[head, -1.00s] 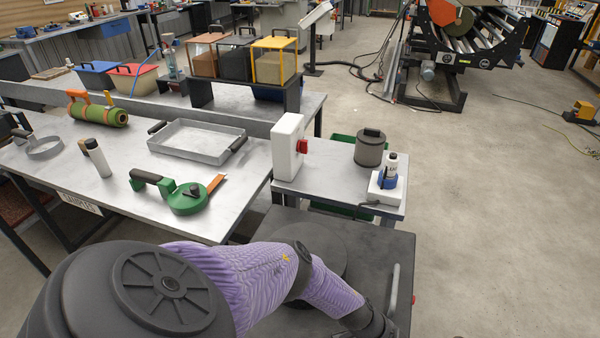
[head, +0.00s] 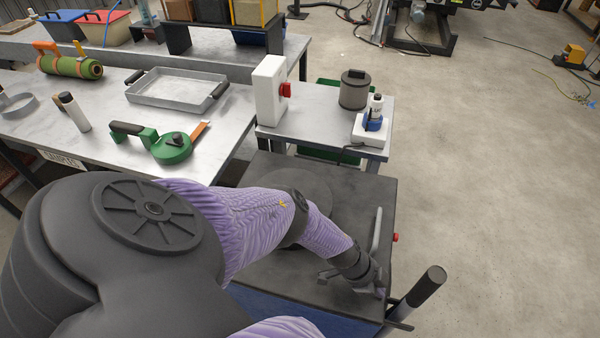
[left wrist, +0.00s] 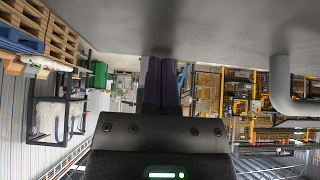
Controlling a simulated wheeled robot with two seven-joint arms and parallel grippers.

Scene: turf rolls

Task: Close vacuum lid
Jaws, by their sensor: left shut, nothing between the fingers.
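A dark grey square panel, which looks like the vacuum lid (head: 262,172), lies in front of me with a round disc and a light grey bar handle (head: 376,232) near its right edge. I cannot tell how far it is open. My left gripper (head: 372,284) is low near the panel's front right corner, just in front of the handle. In the left wrist view its fingers (left wrist: 165,82) are shut and empty, close to a broad grey surface (left wrist: 200,25), with a curved grey handle (left wrist: 283,88) to the right, apart from them. My right gripper is not in view.
A side table behind holds a white box with a red switch (head: 270,90), a grey canister (head: 354,90) and a bottle on a white base. The left table holds a green tool (head: 172,148) and a metal tray (head: 178,92). A black cylindrical grip (head: 425,287) stands right of the panel.

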